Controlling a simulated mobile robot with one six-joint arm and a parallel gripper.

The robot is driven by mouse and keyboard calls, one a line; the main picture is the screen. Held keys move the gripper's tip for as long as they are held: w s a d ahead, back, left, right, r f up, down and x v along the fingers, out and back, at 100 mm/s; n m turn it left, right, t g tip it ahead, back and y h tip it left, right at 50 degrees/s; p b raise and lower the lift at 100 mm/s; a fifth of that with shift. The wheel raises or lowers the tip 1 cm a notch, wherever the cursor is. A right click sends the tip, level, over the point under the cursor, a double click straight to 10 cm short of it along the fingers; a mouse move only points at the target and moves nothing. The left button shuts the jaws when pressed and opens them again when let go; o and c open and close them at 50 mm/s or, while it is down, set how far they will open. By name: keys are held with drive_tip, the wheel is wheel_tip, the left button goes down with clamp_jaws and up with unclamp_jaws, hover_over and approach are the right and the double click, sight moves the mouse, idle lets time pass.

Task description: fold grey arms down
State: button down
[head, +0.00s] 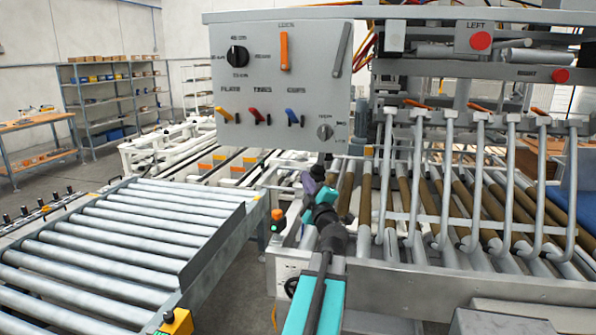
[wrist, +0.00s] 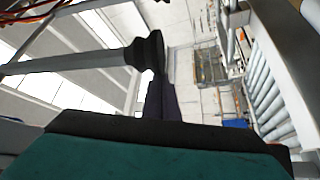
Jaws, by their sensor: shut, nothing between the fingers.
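The grey arms (head: 446,180) are a row of several bent tubes at the right in the head view. They hang from a crossbar and run steeply down in front of slanted rollers, with their lower ends curved. My gripper (head: 309,184) is left of this row, below the control panel; its dark purple fingers (wrist: 160,98) also show in the wrist view. The fingers are shut and empty. In the wrist view a grey bar (wrist: 70,64) with a black end reaches the fingers. I cannot tell whether they touch or which part it is.
Red buttons (head: 480,40) sit at upper right. A roller conveyor (head: 130,235) fills the lower left.

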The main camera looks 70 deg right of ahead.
sight(317, 178)
drive_tip(key=s+f+n+y+p, duration=0.1)
drive_tip(key=s+n+p, duration=0.1)
drive_tip(key=s+p, duration=0.3)
drive_tip(key=shift+s+d+f+n+y, duration=0.2)
drive_tip(key=shift+s+n+y, duration=0.2)
drive_tip(key=shift+s, duration=1.15)
drive_tip(key=shift+s, duration=0.1)
drive_tip(key=w, duration=0.2)
drive_tip(key=w+a+r+p, duration=0.1)
drive_tip(key=shift+w+a+r+p, duration=0.15)
drive_tip(key=shift+w+r+p, duration=0.05)
drive_tip(key=shift+w+p, duration=0.15)
drive_tip(key=shift+w+a, duration=0.25)
drive_tip(key=v, duration=0.1)
drive_tip(key=b+v, duration=0.1)
drive_tip(key=shift+s+a+f, duration=0.15)
drive_tip(key=shift+s+f, duration=0.05)
drive_tip(key=shift+f, duration=0.05)
drive_tip(key=shift+w+a+b, duration=0.1)
drive_tip(key=shift+b, duration=0.7)
drive_tip(key=b+v, duration=0.2)
drive_tip(key=b, duration=0.3)
drive_tip(key=shift+b, duration=0.4)
